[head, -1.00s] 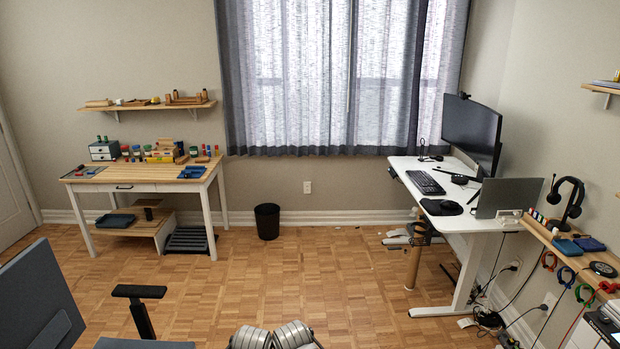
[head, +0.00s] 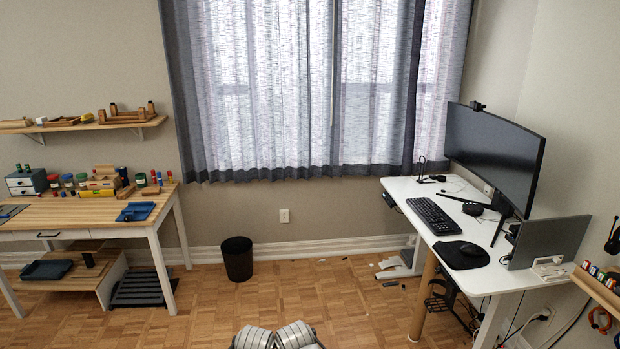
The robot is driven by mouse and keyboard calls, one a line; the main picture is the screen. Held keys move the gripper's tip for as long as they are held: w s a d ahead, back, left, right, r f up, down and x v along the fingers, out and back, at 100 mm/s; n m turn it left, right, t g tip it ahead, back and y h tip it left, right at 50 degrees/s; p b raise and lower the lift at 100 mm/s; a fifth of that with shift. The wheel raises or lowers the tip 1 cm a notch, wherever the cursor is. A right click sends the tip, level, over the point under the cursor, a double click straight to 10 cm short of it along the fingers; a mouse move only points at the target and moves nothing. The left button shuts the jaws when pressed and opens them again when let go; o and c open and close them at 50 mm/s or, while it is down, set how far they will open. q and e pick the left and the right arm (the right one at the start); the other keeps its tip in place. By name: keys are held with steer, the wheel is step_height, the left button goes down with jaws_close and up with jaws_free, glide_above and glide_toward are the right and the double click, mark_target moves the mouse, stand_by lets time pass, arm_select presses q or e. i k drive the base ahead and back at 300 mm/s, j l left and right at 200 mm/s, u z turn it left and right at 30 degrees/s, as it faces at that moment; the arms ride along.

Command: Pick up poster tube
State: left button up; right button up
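The poster tube (head: 422,300) is a tan-brown cylinder. It stands nearly upright on the floor beside the front edge of the white standing desk (head: 425,222), tilted slightly. Its top end is at or behind the desk edge; I cannot tell if it touches the desk. Neither of my grippers shows in the head view. Only grey rounded parts, probably mine, show at the bottom centre, well left of the tube.
The desk carries a keyboard (head: 435,216), a mouse pad (head: 461,255), a monitor (head: 493,154) and a laptop (head: 548,243). A black bin (head: 237,259) stands by the wall. A wooden workbench (head: 85,208) is at left. The parquet floor between them is mostly clear.

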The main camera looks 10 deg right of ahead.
mark_target(431, 262)
steer(key=i+j+z, duration=0.1)
steer(key=i+z, duration=0.3)
steer(key=i+j+z, duration=0.35)
steer(key=i, duration=0.25)
steer(key=i+j+z, duration=0.15)
steer(key=z, duration=0.3)
steer(key=i+j+z, duration=0.25)
steer(key=z, duration=0.15)
steer(key=i+j+z, duration=0.2)
steer(key=z, duration=0.25)
steer(key=j+z, duration=0.4)
steer(key=i+j+z, duration=0.1)
steer(key=j+z, duration=0.35)
steer(key=j, duration=0.3)
